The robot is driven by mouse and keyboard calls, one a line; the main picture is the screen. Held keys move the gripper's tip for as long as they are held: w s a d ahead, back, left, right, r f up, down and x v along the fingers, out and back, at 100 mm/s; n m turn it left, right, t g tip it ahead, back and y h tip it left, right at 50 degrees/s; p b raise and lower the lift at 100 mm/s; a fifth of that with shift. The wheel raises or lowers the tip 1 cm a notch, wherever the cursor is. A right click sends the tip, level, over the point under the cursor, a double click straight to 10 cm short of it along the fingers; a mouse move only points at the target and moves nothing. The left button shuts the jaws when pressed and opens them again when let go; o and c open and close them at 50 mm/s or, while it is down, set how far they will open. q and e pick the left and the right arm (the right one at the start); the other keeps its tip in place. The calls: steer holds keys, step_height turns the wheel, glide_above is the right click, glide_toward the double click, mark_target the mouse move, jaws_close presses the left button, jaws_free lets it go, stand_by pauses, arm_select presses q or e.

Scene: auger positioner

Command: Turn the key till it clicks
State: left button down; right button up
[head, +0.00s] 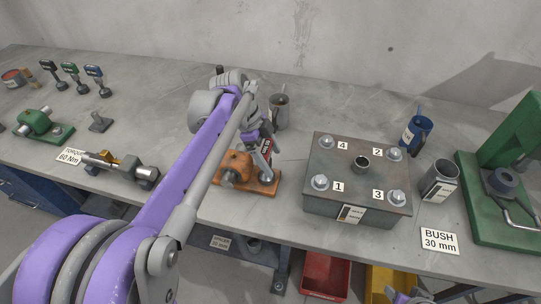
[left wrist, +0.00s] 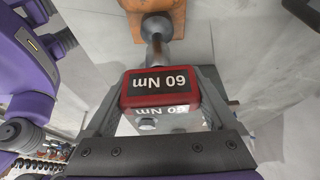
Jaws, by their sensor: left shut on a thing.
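The key has a red-edged head with a black face reading "60 Nm" (left wrist: 160,88), close up in the left wrist view. My left gripper (left wrist: 165,120) is shut on this head, with a finger on each side. In the head view the key's head (head: 266,146) shows only in part beside my left gripper (head: 265,135). A grey shaft with a round part (left wrist: 156,27) runs from the head towards an orange block (left wrist: 165,8). The orange block (head: 236,161) stands on an orange base on the bench. How the shaft meets it is unclear.
A grey steel box (head: 340,205) with numbered bolts stands right of the orange block. Metal cups (head: 439,181) and a green press (head: 500,200) stand farther right. A "TORQUE 60 Nm" card (head: 70,157) lies left.

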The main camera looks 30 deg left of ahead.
arm_select(q)
steer(key=shift+s+m, duration=0.1)
steer(key=shift+m, duration=0.6)
steer(key=shift+m+g, duration=0.4)
steer(key=shift+s+m+g+p, duration=0.1)
steer(key=shift+m+g+p, duration=0.3)
steer(key=shift+m, duration=0.8)
